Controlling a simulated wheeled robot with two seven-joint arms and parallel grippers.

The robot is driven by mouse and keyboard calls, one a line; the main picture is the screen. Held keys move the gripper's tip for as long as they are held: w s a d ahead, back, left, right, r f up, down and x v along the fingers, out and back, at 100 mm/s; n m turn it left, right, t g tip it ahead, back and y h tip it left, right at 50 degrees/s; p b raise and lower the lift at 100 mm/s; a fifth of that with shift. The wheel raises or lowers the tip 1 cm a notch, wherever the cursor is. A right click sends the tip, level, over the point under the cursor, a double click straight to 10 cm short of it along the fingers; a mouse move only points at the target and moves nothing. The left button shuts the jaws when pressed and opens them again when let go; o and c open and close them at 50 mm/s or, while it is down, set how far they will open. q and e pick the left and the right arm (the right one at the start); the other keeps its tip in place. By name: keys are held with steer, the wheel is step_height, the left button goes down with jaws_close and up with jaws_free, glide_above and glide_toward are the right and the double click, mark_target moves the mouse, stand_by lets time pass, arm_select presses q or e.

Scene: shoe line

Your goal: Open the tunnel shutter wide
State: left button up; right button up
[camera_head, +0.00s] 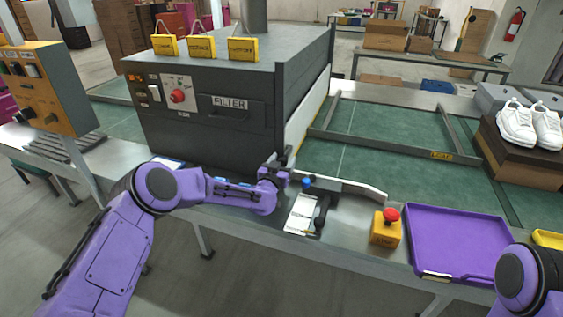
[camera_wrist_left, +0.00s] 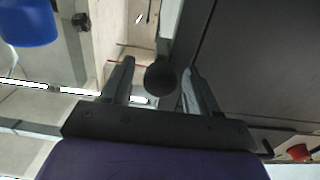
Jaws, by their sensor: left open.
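The tunnel (camera_head: 205,125) is a dark grey box at the left of the line in the head view, with a pale shutter panel (camera_head: 308,112) along its right side, seen nearly edge-on. My left gripper (camera_head: 283,165) is by the tunnel's near right corner. In the left wrist view my left gripper (camera_wrist_left: 158,85) is open, with a dark round knob (camera_wrist_left: 160,77) between its fingers. I cannot tell whether the fingers touch the knob. The gripper and arm hide part of the tunnel's front corner. My right arm enters at the lower right, its gripper outside the picture.
A clipboard (camera_head: 300,213), a red-topped yellow button box (camera_head: 386,228) and a purple tray (camera_head: 458,245) lie along the front edge. A metal guide rail (camera_head: 345,187) runs beside the gripper. White shoes (camera_head: 530,125) stand on a brown box at right. The green belt (camera_head: 375,170) is mostly clear.

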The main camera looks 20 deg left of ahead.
arm_select(q)
jaws_close()
steer(key=shift+a, duration=0.15)
steer(key=shift+r+p, duration=0.3)
steer(key=shift+r, duration=0.05)
step_height(320, 180, up, 18)
steer(key=p, duration=0.8)
steer(key=shift+r, duration=0.2)
jaws_free()
